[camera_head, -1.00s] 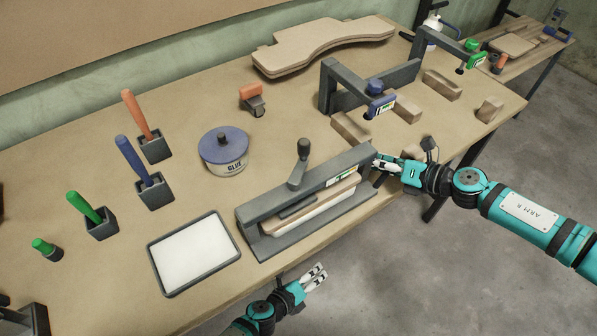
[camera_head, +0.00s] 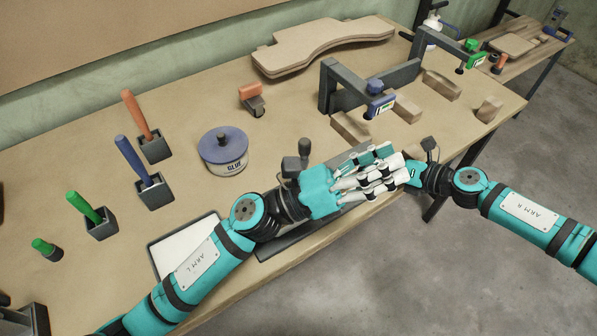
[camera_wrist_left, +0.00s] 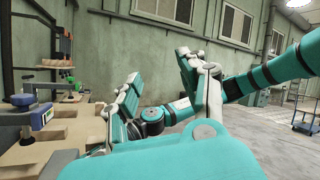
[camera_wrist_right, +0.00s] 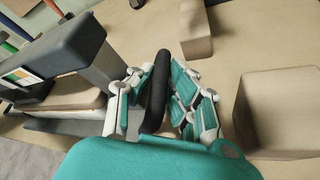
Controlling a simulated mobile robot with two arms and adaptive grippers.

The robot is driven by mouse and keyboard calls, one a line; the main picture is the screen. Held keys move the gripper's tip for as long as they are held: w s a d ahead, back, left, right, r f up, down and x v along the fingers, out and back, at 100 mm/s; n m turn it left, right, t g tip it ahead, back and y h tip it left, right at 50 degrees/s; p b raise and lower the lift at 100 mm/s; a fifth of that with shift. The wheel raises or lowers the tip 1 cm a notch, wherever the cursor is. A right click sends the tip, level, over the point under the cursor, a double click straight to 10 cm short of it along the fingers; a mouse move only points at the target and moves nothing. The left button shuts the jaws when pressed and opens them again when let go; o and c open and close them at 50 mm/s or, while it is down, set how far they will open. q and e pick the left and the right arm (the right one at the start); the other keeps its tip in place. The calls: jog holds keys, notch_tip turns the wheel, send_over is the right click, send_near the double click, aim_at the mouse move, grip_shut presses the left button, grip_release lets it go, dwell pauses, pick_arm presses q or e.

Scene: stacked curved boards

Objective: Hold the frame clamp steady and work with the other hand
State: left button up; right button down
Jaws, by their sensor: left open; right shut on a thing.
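The frame clamp, a dark grey frame with a knob handle (camera_head: 304,152), stands at the table's front edge. My left arm hides most of it in the head view; its beam (camera_wrist_right: 70,55) shows at left in the right wrist view, over a layered wooden piece (camera_wrist_right: 70,95). My right gripper (camera_wrist_right: 155,85) is shut on a black upright bar (camera_wrist_right: 155,95) at the clamp's right end. My left gripper (camera_wrist_left: 160,88) is open with nothing between its fingers. In the head view its fingers overlap the right gripper; I cannot tell whether they touch.
A glue tin (camera_head: 223,150), an orange-handled tool (camera_head: 252,99) and several holders stand left and behind. A tray (camera_head: 157,262) lies partly under my left arm. Behind are a blue-knobbed clamp (camera_head: 378,106), wooden blocks (camera_head: 441,85) and stacked curved boards (camera_head: 320,45). Bare tabletop lies between.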

pick_arm(q)
jog(key=w+a+f+m+g+y, duration=0.1)
jog(key=w+a+m+g+y, duration=0.4)
jog(key=a, duration=0.4)
jog(key=w+a+f+m+g+y, duration=0.1)
jog(key=w+a+m+g+y, duration=0.25)
jog(key=w+a+y, duration=0.5)
jog(key=s+d+f+h, duration=0.1)
jog(key=s+d+f, duration=0.2)
jog(key=d+f, duration=0.1)
jog(key=shift+s+d+f+m+t, duration=0.25)
jog(key=shift+s+f+m+t, duration=0.15)
jog(key=shift+f+m+t, duration=0.05)
grip_shut()
